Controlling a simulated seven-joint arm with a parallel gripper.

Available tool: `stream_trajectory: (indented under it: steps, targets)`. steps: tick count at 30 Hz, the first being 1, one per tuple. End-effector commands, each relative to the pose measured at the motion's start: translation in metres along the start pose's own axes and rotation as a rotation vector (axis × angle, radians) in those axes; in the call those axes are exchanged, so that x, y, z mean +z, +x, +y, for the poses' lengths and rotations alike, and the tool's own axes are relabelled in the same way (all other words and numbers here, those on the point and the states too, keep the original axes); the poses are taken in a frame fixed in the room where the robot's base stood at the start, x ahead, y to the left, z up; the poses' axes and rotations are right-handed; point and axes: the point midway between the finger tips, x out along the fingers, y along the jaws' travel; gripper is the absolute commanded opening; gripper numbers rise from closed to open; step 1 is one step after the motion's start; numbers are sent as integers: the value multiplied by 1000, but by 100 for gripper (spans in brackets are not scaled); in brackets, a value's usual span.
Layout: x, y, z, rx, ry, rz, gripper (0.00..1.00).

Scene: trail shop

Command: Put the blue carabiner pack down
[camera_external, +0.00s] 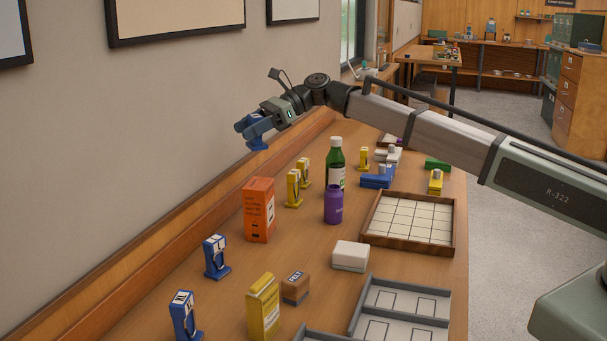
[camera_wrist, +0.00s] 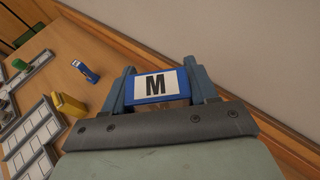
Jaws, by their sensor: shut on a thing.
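My gripper (camera_external: 254,127) is raised above the back left part of the wooden table, close to the wall, and is shut. In the wrist view, its two fingers (camera_wrist: 163,88) hold a blue pack with a white label marked M (camera_wrist: 154,86). The held blue pack also shows in the external view (camera_external: 257,144), just below the fingers and clear of the table. Two other blue packs stand upright on the table, one in the middle left (camera_external: 216,257) and one nearer the front (camera_external: 184,316). Another blue pack (camera_external: 377,181) lies towards the far right.
An orange box (camera_external: 259,210), yellow packs (camera_external: 293,188), a green bottle (camera_external: 335,165) and a purple bottle (camera_external: 333,204) stand mid-table. A wooden gridded tray (camera_external: 369,239) and grey tray (camera_external: 400,317) lie along the right. Bare wood shows left of the orange box.

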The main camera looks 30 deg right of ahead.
Motion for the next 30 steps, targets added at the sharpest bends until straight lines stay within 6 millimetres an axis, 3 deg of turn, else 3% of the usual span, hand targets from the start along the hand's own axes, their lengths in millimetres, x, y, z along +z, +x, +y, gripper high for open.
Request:
stream_trajectory:
  steps: [9,22,30]
  targets:
    - [-45,18,0,-1,2,1,23]
    - [-83,34,0,-3,3,2,23]
    - [-86,35,0,-4,1,1,23]
